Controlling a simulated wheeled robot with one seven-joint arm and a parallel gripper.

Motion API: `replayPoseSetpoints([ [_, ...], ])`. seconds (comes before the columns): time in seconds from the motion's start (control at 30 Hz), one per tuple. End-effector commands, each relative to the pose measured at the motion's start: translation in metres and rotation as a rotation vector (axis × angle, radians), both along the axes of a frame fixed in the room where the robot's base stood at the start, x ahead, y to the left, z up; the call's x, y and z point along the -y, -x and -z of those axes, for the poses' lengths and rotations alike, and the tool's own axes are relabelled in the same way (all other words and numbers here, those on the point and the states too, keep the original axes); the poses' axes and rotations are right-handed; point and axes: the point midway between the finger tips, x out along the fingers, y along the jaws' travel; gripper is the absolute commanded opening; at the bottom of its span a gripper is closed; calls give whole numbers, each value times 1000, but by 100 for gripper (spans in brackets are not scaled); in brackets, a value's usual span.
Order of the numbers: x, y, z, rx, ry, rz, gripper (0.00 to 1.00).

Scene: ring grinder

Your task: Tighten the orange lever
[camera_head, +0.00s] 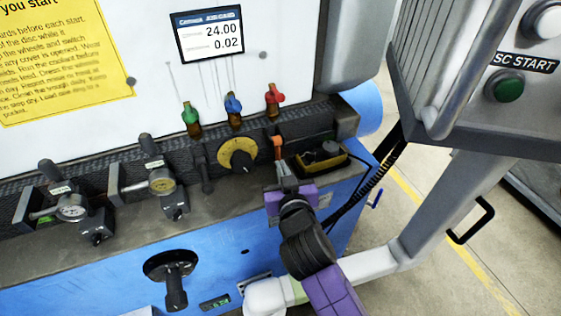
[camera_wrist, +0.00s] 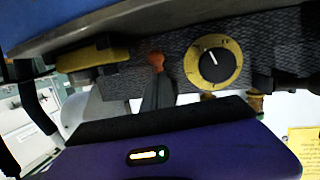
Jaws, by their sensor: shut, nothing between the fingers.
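The orange lever (camera_head: 278,144) stands on the dark ledge of the machine, right of a yellow dial. In the wrist view the orange lever (camera_wrist: 156,60) shows its rounded orange end just beyond my fingertips. My gripper (camera_head: 286,172) is at the front of the lever, with its fingers pointing up at it. In the wrist view my gripper (camera_wrist: 157,82) has its dark fingers together, with nothing visible between them. The fingertips are close to the lever's end; I cannot tell whether they touch it. The lever's lower part is hidden behind my fingers.
The yellow dial (camera_head: 238,155) is close on the left, and a yellow-black box (camera_head: 321,158) is close on the right. Green, blue and red valves (camera_head: 274,99) stand behind. Two gauges (camera_head: 72,207) are farther left. A control panel (camera_head: 490,70) hangs at the right.

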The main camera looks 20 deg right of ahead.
Motion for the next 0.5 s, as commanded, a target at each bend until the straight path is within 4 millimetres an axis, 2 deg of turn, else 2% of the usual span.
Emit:
replayPoseSetpoints([
  [0.2, 3, -16, 3, 0, 0, 0, 0],
  [0.5, 4, -18, 5, 0, 0, 0, 0],
])
